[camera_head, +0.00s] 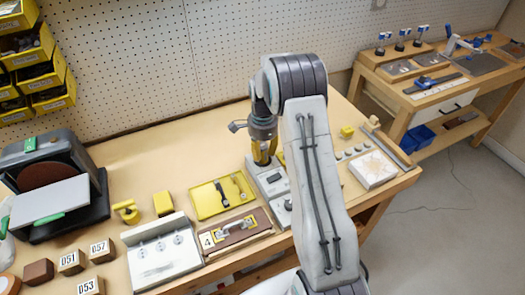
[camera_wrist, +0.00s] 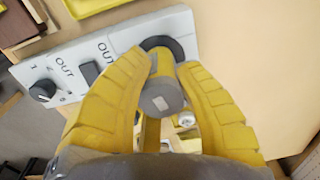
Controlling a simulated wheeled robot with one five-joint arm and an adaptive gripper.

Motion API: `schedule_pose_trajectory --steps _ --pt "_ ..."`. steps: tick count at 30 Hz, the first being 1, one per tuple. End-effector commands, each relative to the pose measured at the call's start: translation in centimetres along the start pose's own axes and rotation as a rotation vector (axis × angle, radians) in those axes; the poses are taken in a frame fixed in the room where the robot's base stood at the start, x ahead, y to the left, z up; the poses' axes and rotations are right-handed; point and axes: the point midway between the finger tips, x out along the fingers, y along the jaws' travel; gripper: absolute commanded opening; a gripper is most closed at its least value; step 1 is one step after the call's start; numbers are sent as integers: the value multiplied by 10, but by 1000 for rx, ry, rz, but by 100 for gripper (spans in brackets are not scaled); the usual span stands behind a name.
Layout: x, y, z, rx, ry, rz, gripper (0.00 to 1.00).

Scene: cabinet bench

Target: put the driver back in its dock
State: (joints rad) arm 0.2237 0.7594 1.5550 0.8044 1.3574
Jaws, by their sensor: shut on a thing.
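My gripper (camera_head: 264,153) points down over the back end of a grey control panel (camera_head: 272,187) on the bench. In the wrist view, its yellow fingers (camera_wrist: 163,70) are shut on the driver (camera_wrist: 161,97), a grey cylinder with a yellow part, seen end-on. A dark round ring (camera_wrist: 168,46), apparently the dock, shows on the panel (camera_wrist: 118,40) just beyond the driver, partly covered by it. I cannot tell whether the driver's far end is inside the ring or above it. The driver is not distinct in the head view.
A yellow tray (camera_head: 222,195) with dark tools lies left of the panel. A brown board (camera_head: 236,232) and a white panel with dials (camera_head: 160,252) stand nearer the front edge. A sander (camera_head: 52,180) is far left. Bare bench lies behind the tray.

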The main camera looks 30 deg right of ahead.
Motion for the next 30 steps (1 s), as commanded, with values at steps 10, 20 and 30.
schedule_pose_trajectory --steps 10,20,30 --pt "0 0 0 0 0 -1 36" --pt "0 0 0 0 0 0 54" --pt "0 0 0 0 0 1 69"
